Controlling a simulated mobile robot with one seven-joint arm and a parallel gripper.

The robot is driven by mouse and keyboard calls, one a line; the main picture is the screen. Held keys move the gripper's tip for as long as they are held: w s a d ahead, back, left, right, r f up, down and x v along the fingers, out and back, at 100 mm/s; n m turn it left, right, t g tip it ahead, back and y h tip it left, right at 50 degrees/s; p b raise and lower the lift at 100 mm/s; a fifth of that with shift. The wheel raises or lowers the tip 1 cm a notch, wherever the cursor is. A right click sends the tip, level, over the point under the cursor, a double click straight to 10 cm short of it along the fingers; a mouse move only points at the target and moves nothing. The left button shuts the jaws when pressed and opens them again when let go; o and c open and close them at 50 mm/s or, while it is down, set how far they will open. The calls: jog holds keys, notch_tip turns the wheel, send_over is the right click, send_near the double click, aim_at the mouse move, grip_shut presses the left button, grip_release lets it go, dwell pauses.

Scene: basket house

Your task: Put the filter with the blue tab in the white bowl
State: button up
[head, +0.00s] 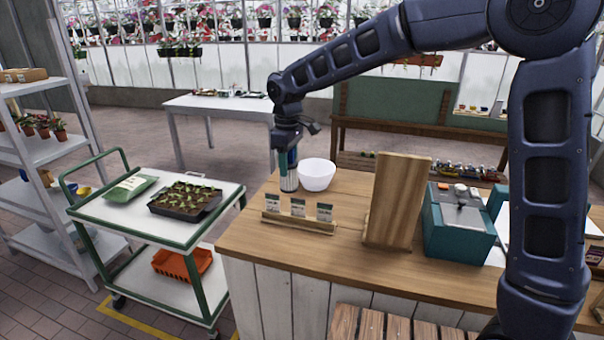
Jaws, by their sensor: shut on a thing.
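The white bowl (317,177) stands upright on the wooden counter, near its back left part. My gripper (288,184) points down just left of the bowl, close beside it in the picture. It is shut on a small pale cylindrical thing (289,181) low between the fingers, partly hidden by them. Blue and teal show along the fingers, but I cannot make out a tab. Whether the held thing touches the counter is not clear. No other filter can be told apart in this view.
A wooden rack with several seed packets (300,223) sits in front of my gripper. An upright wooden board (394,200) and a teal box (456,228) stand to the right on the counter (290,258). A green cart (150,232) is at the left.

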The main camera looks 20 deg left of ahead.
jog(key=w+a, duration=0.1)
jog(key=w, duration=3.6)
jog(key=shift+n, duration=0.4)
jog(key=f, duration=1.9)
jog(key=shift+s+a+f, duration=0.1)
jog(key=shift+s+a, duration=0.05)
jog(key=shift+s, duration=0.05)
jog(key=o, duration=1)
jog(key=shift+f, duration=0.15)
jog(key=shift+r, duration=6.15)
